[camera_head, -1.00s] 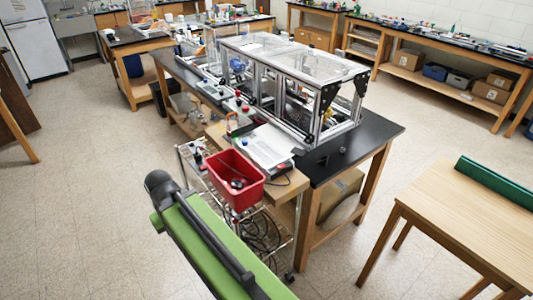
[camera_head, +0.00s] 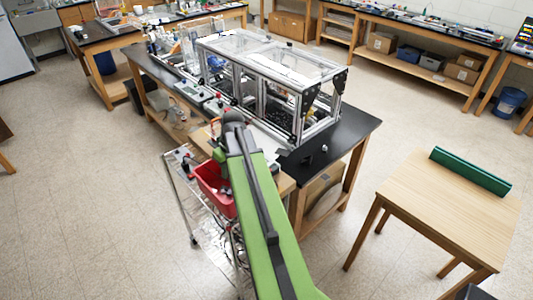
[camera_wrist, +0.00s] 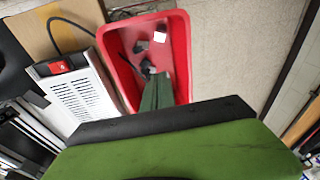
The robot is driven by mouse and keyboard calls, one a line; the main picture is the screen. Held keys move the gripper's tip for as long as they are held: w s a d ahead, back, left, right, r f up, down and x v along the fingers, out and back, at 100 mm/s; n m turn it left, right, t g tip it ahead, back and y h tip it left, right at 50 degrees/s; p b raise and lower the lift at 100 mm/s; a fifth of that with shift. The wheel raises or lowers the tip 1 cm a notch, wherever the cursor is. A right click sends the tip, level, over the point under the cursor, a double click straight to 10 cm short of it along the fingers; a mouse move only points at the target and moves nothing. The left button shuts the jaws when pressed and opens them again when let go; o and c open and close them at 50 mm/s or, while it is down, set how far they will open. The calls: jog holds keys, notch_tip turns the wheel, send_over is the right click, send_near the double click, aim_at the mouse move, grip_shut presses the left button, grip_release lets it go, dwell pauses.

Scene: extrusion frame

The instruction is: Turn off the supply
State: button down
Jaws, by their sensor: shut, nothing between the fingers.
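The supply (camera_wrist: 80,95) is a white box with a vented top, left of my gripper in the wrist view. A red rocker switch (camera_wrist: 60,67) sits on its dark end panel; I cannot tell its position. A black cable runs near that end toward the red bin. My gripper (camera_wrist: 158,76) shows green fingers, shut and empty, over the red bin in the picture and apart from the switch. In the head view the supply (camera_head: 268,141) is mostly hidden behind my arm, and the switch cannot be made out.
The red bin (camera_head: 214,190) with dark items stands on a wire cart beside the black-topped bench (camera_head: 345,134). An aluminium extrusion frame (camera_head: 270,80) with clear panels stands on that bench. A wooden table (camera_head: 445,205) is at right. Open floor lies at left.

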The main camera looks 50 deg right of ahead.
jog(key=s+d+r+p, duration=0.2)
jog(key=s+d+r, duration=0.1)
jog(key=d, duration=0.6)
jog(key=s+d+r+t+p, duration=0.1)
jog(key=s+d+r, duration=0.3)
jog(key=d, duration=0.6)
jog(key=shift+s+d+t+p, duration=0.25)
jog(key=shift+s+t+p, duration=0.05)
jog(key=shift+s+p, duration=0.2)
jog(key=shift+f, duration=0.1)
jog(key=b+x, duration=1.2)
jog(key=x, duration=0.1)
jog(key=shift+s+a+f+b, duration=0.1)
jog(key=shift+s+b, duration=0.3)
jog(key=shift+a+f+b, duration=0.25)
jog(key=shift+f+b, duration=0.15)
jog(key=shift+r, duration=0.1)
